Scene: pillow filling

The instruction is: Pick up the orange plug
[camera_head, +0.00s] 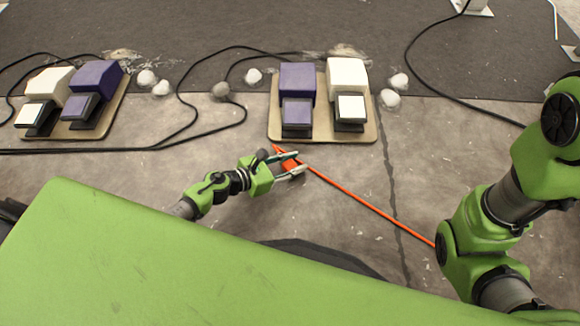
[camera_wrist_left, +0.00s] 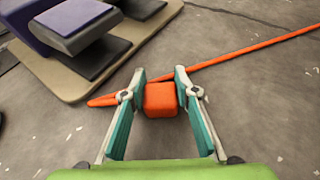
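The orange plug (camera_head: 291,165) is a small block on the grey floor, in front of the middle pedal board. In the left wrist view the plug (camera_wrist_left: 160,100) sits between the two fingertips. My left gripper (camera_head: 292,163) reaches around it, one finger on each side. The fingers look open, with narrow gaps beside the plug in the left wrist view (camera_wrist_left: 160,85). Whether the tips touch it is hard to tell. An orange cable (camera_head: 365,202) runs along the floor towards the lower right. My right arm shows at the right, but its gripper is out of view.
A board (camera_head: 325,138) with purple and white pedal blocks lies just beyond the plug. A similar board (camera_head: 115,105) is at the left. Black cables (camera_head: 180,120) and several white lumps (camera_head: 390,98) lie around. Floor right of the plug is mostly clear.

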